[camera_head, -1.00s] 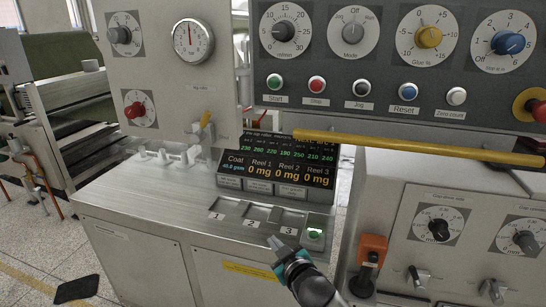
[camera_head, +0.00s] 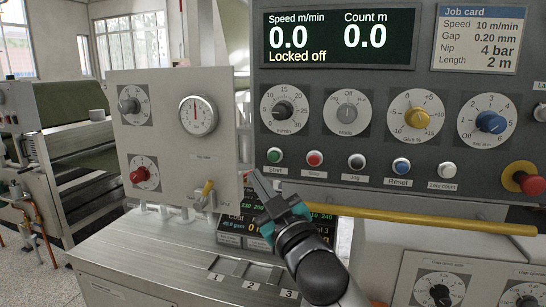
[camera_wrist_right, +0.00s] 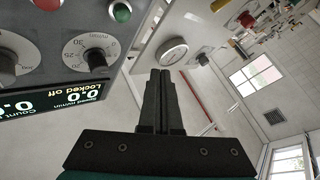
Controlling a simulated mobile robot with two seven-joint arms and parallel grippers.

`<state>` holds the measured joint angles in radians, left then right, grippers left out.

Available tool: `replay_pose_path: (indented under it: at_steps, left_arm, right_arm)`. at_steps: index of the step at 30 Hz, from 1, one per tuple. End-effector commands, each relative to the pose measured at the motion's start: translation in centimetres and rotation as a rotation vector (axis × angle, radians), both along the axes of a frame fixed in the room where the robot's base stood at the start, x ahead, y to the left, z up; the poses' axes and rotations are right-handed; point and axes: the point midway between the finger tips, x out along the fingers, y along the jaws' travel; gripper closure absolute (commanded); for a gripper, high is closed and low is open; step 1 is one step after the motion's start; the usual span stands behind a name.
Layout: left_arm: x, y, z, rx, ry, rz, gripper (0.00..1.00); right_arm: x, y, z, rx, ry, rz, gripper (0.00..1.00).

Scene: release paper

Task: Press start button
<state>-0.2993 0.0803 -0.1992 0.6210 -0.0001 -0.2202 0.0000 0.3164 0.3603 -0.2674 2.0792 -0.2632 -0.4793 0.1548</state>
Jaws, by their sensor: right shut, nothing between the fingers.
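The green start button (camera_head: 275,156) sits at the left end of a button row on the dark control panel, above a "Start" label. In the right wrist view a green button (camera_wrist_right: 121,12) shows at the top edge. My right gripper (camera_head: 257,178) is shut and empty. In the head view its tip is just below and left of the start button; I see a gap between them in the picture. The fingers (camera_wrist_right: 161,75) point away from the camera in the right wrist view. My left gripper is not in view.
The red stop button (camera_head: 314,159) is right of start. A yellow rail (camera_head: 420,219) runs below the panel. A light panel with a round gauge (camera_head: 198,116) stands left. The display (camera_head: 340,37) reads "Locked off". A red emergency knob (camera_head: 530,184) is at far right.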

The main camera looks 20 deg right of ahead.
Motion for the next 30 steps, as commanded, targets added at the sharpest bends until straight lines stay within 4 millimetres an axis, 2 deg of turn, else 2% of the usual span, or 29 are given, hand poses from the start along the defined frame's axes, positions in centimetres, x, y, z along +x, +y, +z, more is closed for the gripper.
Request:
replay_pose_path:
  at_steps: [7,21,30]
  left_arm:
    - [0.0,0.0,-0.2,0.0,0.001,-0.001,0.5]
    - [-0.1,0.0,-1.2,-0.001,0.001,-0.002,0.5]
    - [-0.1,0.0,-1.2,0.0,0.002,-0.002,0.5]
  right_arm:
    - [0.7,-0.5,-0.1,-0.003,0.0,-0.001,1.0]
    - [5.9,-3.9,-0.1,-0.001,0.002,-0.001,1.0]
    - [7.3,-4.9,0.0,0.0,0.001,0.0,1.0]
